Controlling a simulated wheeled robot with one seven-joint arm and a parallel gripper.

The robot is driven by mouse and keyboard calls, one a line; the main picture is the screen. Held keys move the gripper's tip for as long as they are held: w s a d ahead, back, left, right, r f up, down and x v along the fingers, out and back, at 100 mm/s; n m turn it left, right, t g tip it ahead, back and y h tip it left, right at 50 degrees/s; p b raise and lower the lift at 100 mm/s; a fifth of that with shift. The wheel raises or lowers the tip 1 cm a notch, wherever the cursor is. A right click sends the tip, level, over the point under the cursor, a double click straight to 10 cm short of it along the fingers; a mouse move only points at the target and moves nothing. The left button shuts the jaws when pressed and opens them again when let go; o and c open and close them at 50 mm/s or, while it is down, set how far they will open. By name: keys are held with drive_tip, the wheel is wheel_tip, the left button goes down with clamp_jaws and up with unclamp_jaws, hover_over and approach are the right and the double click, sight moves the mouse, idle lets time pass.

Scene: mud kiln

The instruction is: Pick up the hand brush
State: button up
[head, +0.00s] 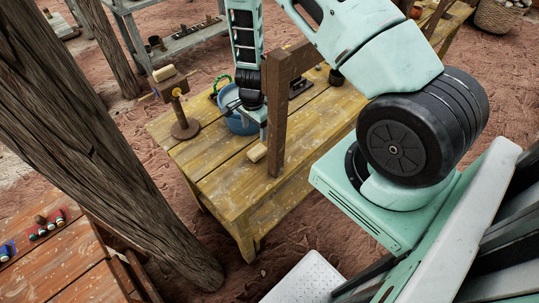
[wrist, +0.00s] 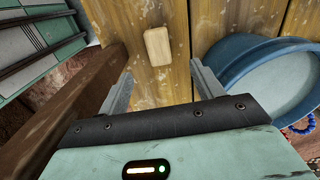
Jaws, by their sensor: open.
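The hand brush (head: 257,152) looks like a small pale wooden block lying on the yellow plank table (head: 222,185), near its front edge. In the wrist view the hand brush (wrist: 157,46) lies just beyond and between the fingertips, its long side running away from me. Any bristles are hidden. My gripper (wrist: 161,70) is open and empty, one finger to each side of the brush's line. In the head view my gripper (head: 263,132) points down just above the brush, partly hidden by a wooden post.
A brown wooden post (head: 278,125) stands close right of my gripper and shows at left in the wrist view (wrist: 75,105). A blue tub (head: 238,122) stands close on the other side, also in the wrist view (wrist: 235,85). A wooden stand (head: 184,128) is farther left.

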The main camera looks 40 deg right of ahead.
drive_tip(key=b, duration=0.5)
hover_over(257, 150)
drive_tip(key=f, duration=0.6)
drive_tip(key=shift+s+d+f, duration=0.1)
drive_tip(key=shift+d+f, duration=0.2)
drive_tip(key=shift+f, duration=0.1)
drive_tip(key=f+b, duration=0.1)
drive_tip(key=f, duration=0.1)
drive_tip(key=f+b, duration=0.1)
drive_tip(key=f, duration=0.1)
drive_tip(key=f+b, duration=0.2)
drive_tip(key=shift+a, duration=0.3)
drive_tip(key=shift+r, duration=0.15)
drive_tip(key=c, duration=1.2)
drive_tip(key=shift+o, duration=0.2)
drive_tip(key=shift+r, duration=0.1)
